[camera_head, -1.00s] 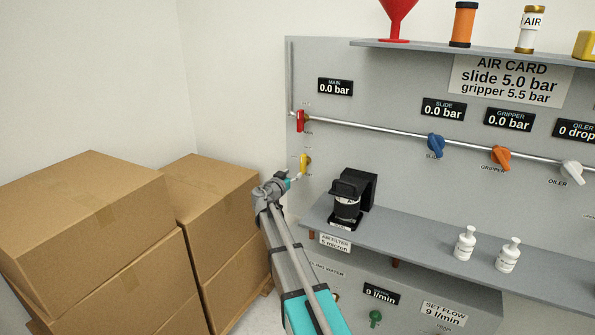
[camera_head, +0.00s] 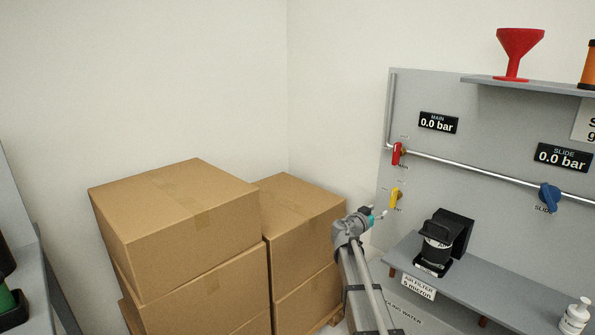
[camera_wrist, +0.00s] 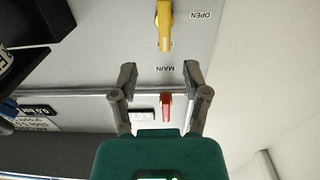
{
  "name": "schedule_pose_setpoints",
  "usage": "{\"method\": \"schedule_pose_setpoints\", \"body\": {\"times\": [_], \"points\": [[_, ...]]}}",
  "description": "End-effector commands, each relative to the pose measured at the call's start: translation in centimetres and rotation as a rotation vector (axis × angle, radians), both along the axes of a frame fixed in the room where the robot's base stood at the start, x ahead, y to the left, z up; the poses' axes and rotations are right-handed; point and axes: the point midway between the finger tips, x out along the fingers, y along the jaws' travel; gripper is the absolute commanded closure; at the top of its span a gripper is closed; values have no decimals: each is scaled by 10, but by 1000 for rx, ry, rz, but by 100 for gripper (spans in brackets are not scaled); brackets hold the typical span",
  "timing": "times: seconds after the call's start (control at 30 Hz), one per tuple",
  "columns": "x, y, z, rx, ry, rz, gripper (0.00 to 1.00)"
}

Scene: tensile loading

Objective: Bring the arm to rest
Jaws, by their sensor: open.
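My gripper (camera_wrist: 157,75) is open and empty in the wrist view, its two grey fingers spread in front of the grey panel. In that upside-down view the yellow handle (camera_wrist: 165,25) is above the fingertips and the red main valve handle (camera_wrist: 166,105) shows between the fingers. In the head view my arm reaches up from the bottom to a wrist just left of the panel, below the yellow handle (camera_head: 396,198) and the red handle (camera_head: 397,153). The fingers are too small there to tell contact.
Stacked cardboard boxes (camera_head: 180,225) stand left of my arm. A shelf (camera_head: 480,290) on the panel carries a black air filter unit (camera_head: 445,240) and a white bottle (camera_head: 575,316). A red funnel (camera_head: 520,50) stands on the upper shelf. A grey structure (camera_head: 45,290) is at the far left.

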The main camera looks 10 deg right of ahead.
Motion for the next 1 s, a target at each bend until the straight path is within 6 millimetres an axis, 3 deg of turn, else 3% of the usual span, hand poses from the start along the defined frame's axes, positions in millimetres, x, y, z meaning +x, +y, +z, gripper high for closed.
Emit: {"method": "schedule_pose_setpoints", "body": {"times": [0.27, 0.57, 0.77, 1.0], "points": [[-43, 3, -27, 78, 144, -61, 40], [-122, 27, -87, 260, 492, -82, 40], [-177, 58, -126, 394, 756, -6, 40], [-244, 109, -162, 546, 1067, 196, 40]]}}
